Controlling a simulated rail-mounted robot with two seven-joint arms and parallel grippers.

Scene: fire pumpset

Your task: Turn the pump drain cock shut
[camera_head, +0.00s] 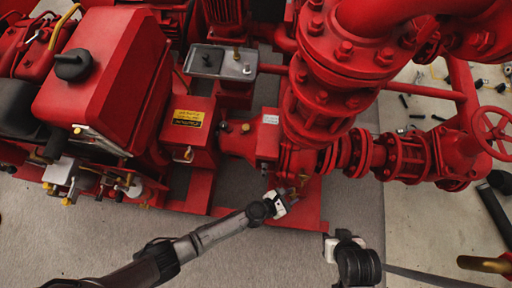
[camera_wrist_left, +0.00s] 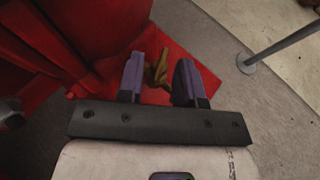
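The pump drain cock is a small brass piece (camera_wrist_left: 157,70) low on the red pump, seen in the left wrist view between my two purple fingers. My left gripper (camera_wrist_left: 160,80) is open around it. A clear gap shows to the right finger; the left finger is close to the brass, and I cannot tell if it touches. In the head view my left gripper (camera_head: 291,194) reaches the foot of the pump casing (camera_head: 295,158), and the cock is mostly hidden by it. My right gripper (camera_head: 332,248) is at the lower middle, away from the pump; its fingers do not show clearly.
A red base plate (camera_head: 290,219) lies under the pump. A red flanged pipe (camera_head: 335,60) rises above, and a valve with a handwheel (camera_head: 493,132) stands at the right. Loose bolts (camera_head: 417,116) lie on the pale floor. Grey floor (camera_head: 70,240) at the front is clear.

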